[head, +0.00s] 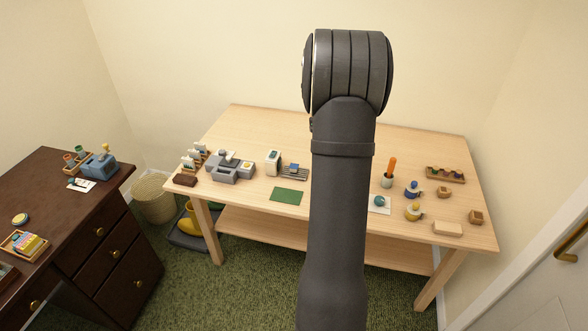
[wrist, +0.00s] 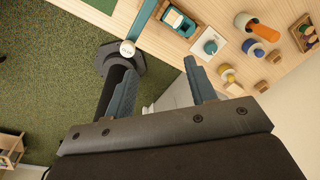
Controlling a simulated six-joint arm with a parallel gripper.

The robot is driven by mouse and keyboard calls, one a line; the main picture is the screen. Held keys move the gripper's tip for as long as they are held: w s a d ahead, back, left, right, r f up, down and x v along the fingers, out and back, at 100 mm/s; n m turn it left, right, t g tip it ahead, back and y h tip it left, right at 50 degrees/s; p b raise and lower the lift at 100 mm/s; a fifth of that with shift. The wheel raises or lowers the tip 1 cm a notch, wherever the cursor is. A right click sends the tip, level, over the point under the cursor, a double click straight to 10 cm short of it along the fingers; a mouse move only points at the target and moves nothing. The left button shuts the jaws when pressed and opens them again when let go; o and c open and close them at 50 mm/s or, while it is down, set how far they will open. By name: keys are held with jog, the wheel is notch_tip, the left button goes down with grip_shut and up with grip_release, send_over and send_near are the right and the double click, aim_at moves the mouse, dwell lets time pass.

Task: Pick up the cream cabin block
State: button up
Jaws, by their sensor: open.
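A small upright cream-white block with a dark green patch (head: 272,161) stands near the middle of the light wooden table in the head view. It looks most like the cream cabin block, but I cannot tell for sure. A flat plain cream block (head: 447,229) lies near the table's front right edge. My gripper (wrist: 160,88) is open in the wrist view, its two fingers apart, with no held object visible. It is well away from the upright block. In the head view my arm hides the gripper and part of the table.
A grey slotted piece (head: 294,173) with a blue part lies beside the upright block, near a green mat (head: 286,195) and a grey machine (head: 229,167). A teal-and-white toy (wrist: 180,21) shows in the wrist view.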

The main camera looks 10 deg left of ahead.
jog(key=w+a+f+n, duration=0.2)
jog(key=w+a+n, duration=0.2)
jog(key=w+a, duration=0.4)
jog(key=n+y, duration=0.1)
jog(key=n, duration=0.3)
send_over(293, 165)
jog(key=f, duration=0.2)
notch_tip(293, 165, down, 17)
jog(key=shift+s+r, duration=0.15)
jog(key=shift+r, duration=0.05)
jog(key=c, duration=1)
